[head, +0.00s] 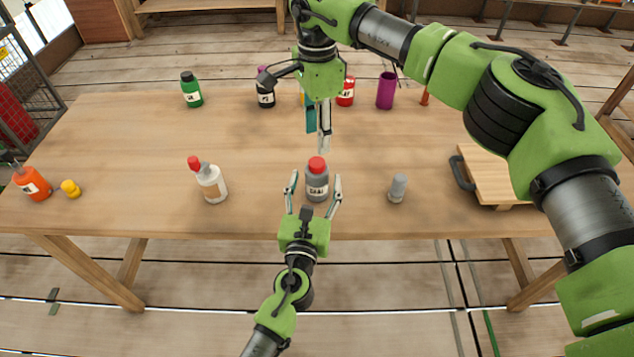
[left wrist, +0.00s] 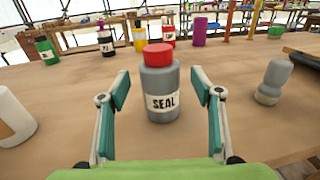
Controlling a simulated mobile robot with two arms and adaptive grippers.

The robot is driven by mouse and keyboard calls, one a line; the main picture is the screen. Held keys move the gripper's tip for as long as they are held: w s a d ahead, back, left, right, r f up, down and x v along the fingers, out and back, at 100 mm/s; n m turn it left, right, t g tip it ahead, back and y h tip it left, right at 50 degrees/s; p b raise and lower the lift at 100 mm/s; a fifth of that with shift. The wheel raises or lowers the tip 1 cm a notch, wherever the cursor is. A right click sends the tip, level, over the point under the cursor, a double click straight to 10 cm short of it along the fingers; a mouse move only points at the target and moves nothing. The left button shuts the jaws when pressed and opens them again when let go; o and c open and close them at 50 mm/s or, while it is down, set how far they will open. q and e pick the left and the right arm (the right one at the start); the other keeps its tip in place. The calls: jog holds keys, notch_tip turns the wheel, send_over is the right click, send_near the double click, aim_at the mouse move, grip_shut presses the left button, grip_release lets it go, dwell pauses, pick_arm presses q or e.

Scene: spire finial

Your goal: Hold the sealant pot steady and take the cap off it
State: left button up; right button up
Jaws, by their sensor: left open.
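The sealant pot (head: 317,188) is a grey bottle standing upright near the table's front edge, with a red cap (head: 317,164) on top. In the left wrist view the pot (left wrist: 162,88) shows a white label reading SEAL, and its red cap (left wrist: 159,54) is seated on it. My left gripper (head: 314,188) is open, with one finger on each side of the pot and gaps visible between fingers and pot. My right gripper (head: 318,138) points down above and behind the pot, apart from the cap. Its fingers overlap edge-on, so its opening is unclear.
A white bottle with red cap (head: 211,185) stands left of the pot, a small grey bottle (head: 397,188) right. A wooden board with dark handle (head: 490,178) lies at far right. Orange bottle (head: 32,183) and yellow piece (head: 70,188) are far left. Several containers line the back.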

aim_at(315, 182)
pick_arm(q)
jog(key=shift+w+d, duration=0.2)
jog(key=shift+w, duration=1.4)
